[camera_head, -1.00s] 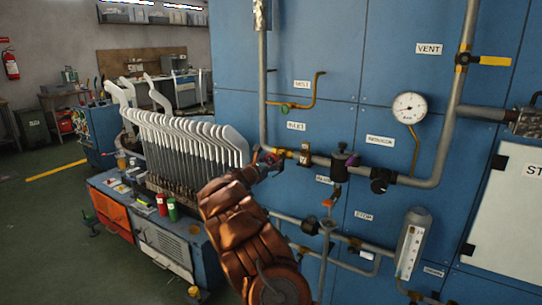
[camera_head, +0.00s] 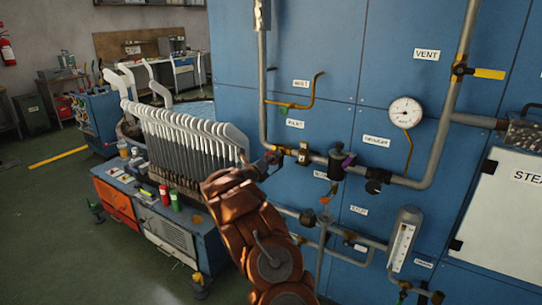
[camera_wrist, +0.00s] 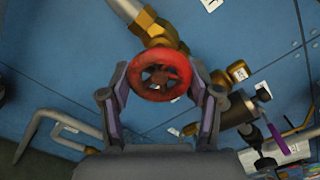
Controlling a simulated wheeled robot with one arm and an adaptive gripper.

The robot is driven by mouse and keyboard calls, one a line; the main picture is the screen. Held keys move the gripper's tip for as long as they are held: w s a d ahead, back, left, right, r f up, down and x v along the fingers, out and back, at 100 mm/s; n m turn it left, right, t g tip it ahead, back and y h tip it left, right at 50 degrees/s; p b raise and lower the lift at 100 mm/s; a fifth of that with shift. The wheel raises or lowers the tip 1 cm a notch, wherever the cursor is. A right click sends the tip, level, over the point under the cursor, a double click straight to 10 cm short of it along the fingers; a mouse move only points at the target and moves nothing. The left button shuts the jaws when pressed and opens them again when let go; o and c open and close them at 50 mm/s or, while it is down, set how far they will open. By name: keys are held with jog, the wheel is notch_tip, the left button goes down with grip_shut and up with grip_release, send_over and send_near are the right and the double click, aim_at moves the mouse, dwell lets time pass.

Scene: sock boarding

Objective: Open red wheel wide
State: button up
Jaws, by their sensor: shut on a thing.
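The red wheel (camera_wrist: 160,75) is a small round handwheel on a brass valve (camera_wrist: 158,28), seen face-on in the wrist view. My gripper (camera_wrist: 160,82) has one finger on each side of the wheel's rim and is shut on it. In the head view, my gripper (camera_head: 262,165) reaches the pipe at the label reading INLET, and my own arm and hand hide most of the wheel there.
A purple-handled valve (camera_head: 347,160) sits on the pipe just right of the wheel. A pressure gauge (camera_head: 405,112) and a yellow-handled vent valve (camera_head: 488,73) are farther right. A rack of grey sock boards (camera_head: 185,145) stands close on the left.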

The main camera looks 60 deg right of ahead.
jog(key=n+p, duration=0.3)
jog(key=n, duration=0.2)
jog(key=shift+s+n, duration=0.1)
jog(key=shift+n, duration=0.2)
dwell(0.4)
jog(key=o, duration=1.1)
jog(key=shift+o, duration=0.2)
jog(key=a, duration=1.2)
jog(key=shift+s, duration=0.25)
